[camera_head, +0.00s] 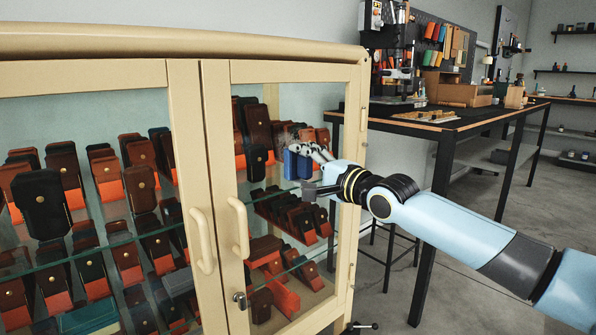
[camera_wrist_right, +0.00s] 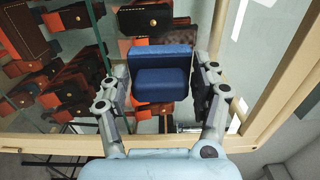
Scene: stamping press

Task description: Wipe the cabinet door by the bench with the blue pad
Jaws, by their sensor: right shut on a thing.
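The cabinet has cream frames and glass panes; its right door (camera_head: 216,160) is nearest my right arm, by the bench (camera_head: 455,125). My right gripper (camera_head: 305,158) is at the glass of that door, in its upper right part. It is shut on the blue pad (camera_head: 291,165). In the right wrist view the pad (camera_wrist_right: 161,75) sits between the two fingers (camera_wrist_right: 161,92), in front of the glass. I cannot tell whether the pad touches the glass. My left gripper is not in view.
Leather cases (camera_head: 42,203) stand on glass shelves behind the doors. Two cream handles (camera_head: 239,228) and a lock (camera_head: 240,300) stick out from the door frames. Open floor (camera_head: 480,275) lies below the bench.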

